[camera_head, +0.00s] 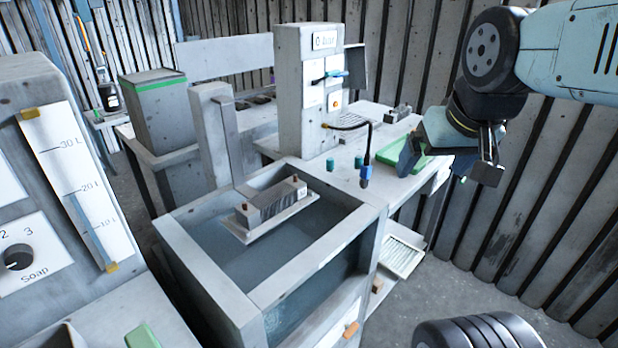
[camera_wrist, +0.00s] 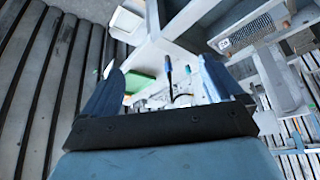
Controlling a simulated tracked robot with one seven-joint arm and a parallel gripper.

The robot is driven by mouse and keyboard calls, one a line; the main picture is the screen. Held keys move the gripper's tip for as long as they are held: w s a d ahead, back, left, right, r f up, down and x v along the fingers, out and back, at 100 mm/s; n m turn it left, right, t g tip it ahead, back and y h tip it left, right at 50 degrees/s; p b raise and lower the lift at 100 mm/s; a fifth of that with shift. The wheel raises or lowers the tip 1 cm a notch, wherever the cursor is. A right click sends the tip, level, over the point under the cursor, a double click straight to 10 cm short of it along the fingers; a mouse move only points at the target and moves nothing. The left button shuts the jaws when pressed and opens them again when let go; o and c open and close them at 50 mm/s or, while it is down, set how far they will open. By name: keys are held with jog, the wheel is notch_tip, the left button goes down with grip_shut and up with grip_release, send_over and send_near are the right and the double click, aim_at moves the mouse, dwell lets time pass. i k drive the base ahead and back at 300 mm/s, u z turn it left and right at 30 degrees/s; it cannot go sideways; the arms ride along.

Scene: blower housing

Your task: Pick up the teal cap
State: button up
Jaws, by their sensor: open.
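Two small teal caps stand on the grey bench top in the head view, one on the left (camera_head: 330,164) and one on the right (camera_head: 359,162). In the wrist view a small teal spot (camera_wrist: 188,70), probably a cap, shows between the fingers beside a blue nozzle. My gripper (camera_head: 447,165) is open and empty, to the right of the caps and above the bench's right side. Its two fingers also show in the wrist view (camera_wrist: 163,90), wide apart. Nothing touches the caps.
A black hose with a blue nozzle (camera_head: 365,175) hangs just right of the caps. A green tray (camera_head: 428,160) lies behind my gripper. A water tank (camera_head: 180,245) with a grey block (camera_head: 272,203) stands in front. A grey column (camera_head: 300,90) rises behind the caps.

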aim_at(358, 160)
jog(key=z, duration=0.05)
jog(key=k, duration=0.65)
jog(key=z, duration=0.8)
jog(key=k, duration=0.75)
jog(key=z, duration=0.7)
jog(key=k, duration=0.4)
jog(key=z, duration=0.45)
jog(key=i, duration=0.9)
jog(key=u, duration=0.5)
jog(key=i, duration=1.05)
jog(key=u, duration=0.85)
jog(key=i, duration=0.8)
jog(key=u, duration=0.95)
jog(key=i, duration=0.55)
jog(key=u, duration=0.5)
